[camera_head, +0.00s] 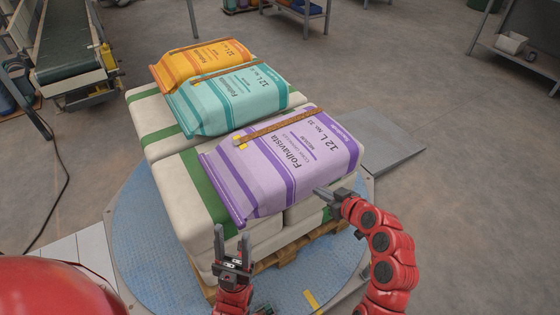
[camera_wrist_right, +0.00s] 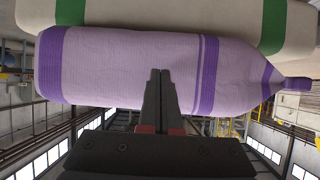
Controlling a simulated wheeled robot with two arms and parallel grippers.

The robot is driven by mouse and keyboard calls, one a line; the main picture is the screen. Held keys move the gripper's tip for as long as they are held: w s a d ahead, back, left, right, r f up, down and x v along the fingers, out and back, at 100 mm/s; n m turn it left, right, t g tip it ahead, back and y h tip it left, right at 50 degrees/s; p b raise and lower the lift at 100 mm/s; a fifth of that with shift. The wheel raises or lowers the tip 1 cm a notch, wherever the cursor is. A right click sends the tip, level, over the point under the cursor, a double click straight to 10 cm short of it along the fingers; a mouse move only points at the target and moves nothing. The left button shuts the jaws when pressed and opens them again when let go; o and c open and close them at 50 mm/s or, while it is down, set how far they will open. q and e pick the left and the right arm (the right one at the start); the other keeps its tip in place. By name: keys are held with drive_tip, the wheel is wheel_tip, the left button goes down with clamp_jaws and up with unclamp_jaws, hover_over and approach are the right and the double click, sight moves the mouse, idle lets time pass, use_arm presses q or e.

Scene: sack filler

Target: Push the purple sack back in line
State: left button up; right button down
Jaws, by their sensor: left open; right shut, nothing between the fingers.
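The purple sack (camera_head: 286,163) lies on top of the stack, sticking out over its near right side, past the line of the teal and orange sacks. In the right wrist view the purple sack (camera_wrist_right: 115,70) fills the upper middle. My right gripper (camera_head: 318,191) is shut and empty, with its fingertips at the near right side of the purple sack. In the wrist view the fingertips (camera_wrist_right: 160,72) overlap the sack's side; I cannot tell if they touch it. My left gripper (camera_head: 233,232) is open and empty, upright in front of the sack's near left end.
The teal sack (camera_head: 228,101) and the orange sack (camera_head: 200,64) lie behind. White sacks with green bands (camera_head: 190,205) form the layer below, on a wooden pallet (camera_head: 268,262) over a blue round plate (camera_head: 135,225). A conveyor (camera_head: 68,45) stands at the back left.

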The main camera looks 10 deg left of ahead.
sight(311, 172)
drive_tip(key=shift+w+a+b, duration=0.55)
drive_tip(key=shift+w+a, duration=1.95)
drive_tip(key=shift+a, duration=0.05)
idle(1.0)
drive_tip(key=shift+w+a+b, duration=0.85)
drive_tip(key=shift+w+a, duration=1.25)
drive_tip(key=shift+a, duration=0.05)
idle(0.8)
drive_tip(key=shift+d+r, duration=0.1)
drive_tip(key=shift+v, duration=1.55)
drive_tip(key=shift+f+v, duration=0.2)
drive_tip(key=shift+v, duration=0.9)
drive_tip(key=shift+f+v, duration=0.15)
drive_tip(key=shift+v, duration=0.95)
drive_tip(key=shift+s+d, duration=0.15)
